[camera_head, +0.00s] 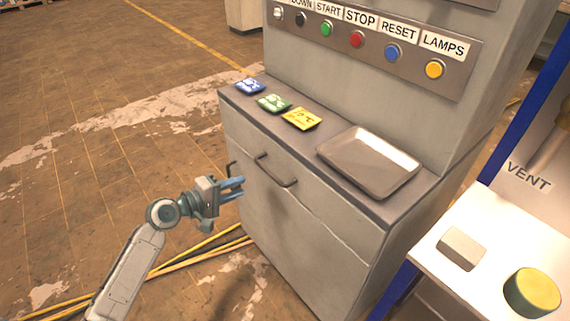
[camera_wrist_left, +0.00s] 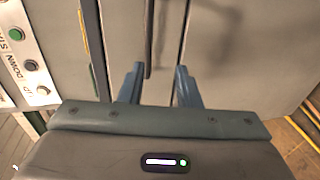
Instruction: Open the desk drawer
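The grey desk's drawer front (camera_head: 325,207) lies flush under the dark top, with a dark bar handle (camera_head: 276,172) across it. My left gripper (camera_head: 240,188) is open and empty in front of the desk, left of and below the bar handle. In the left wrist view, its two blue fingers (camera_wrist_left: 159,68) are spread, pointing at the desk front. A dark bar (camera_wrist_left: 149,38) shows beyond and between the fingertips; whether it is within their reach I cannot tell. My right gripper is not in view.
On the desk top are blue, green and yellow cards (camera_head: 302,119) and a metal tray (camera_head: 368,162). A button panel (camera_head: 375,45) rises behind. At right, a white surface (camera_head: 484,284) holds a grey block and a yellow-topped cylinder (camera_head: 532,292). Floor at left is open.

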